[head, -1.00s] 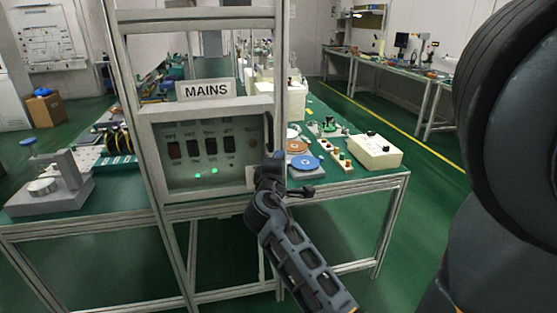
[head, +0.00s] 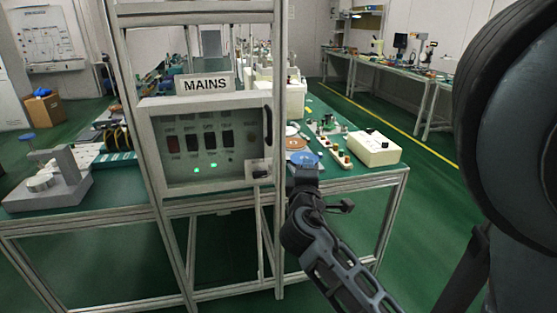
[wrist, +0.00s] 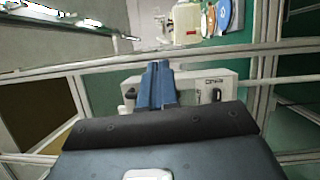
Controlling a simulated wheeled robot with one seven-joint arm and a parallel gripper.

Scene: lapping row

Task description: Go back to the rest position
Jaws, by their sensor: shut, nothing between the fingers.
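My gripper (head: 304,168) is at the right of the MAINS panel in the head view, apart from it and in front of the bench. In the wrist view its two bluish fingers (wrist: 160,84) lie together with nothing between them. The grey MAINS panel (head: 208,183) has several dark switches in a row, and two green lamps glow below them. A small fitting with a dark handle (head: 259,172) shows at the panel's lower right corner. In the wrist view a pale box (wrist: 217,80) with small dark lettering lies behind the fingers.
An aluminium frame post (head: 278,230) stands left of my arm. Behind it a green bench carries a blue disc (head: 304,159) and a cream box (head: 374,149). A grey stand (head: 58,185) is on the left bench. Green floor (head: 437,200) is open to the right.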

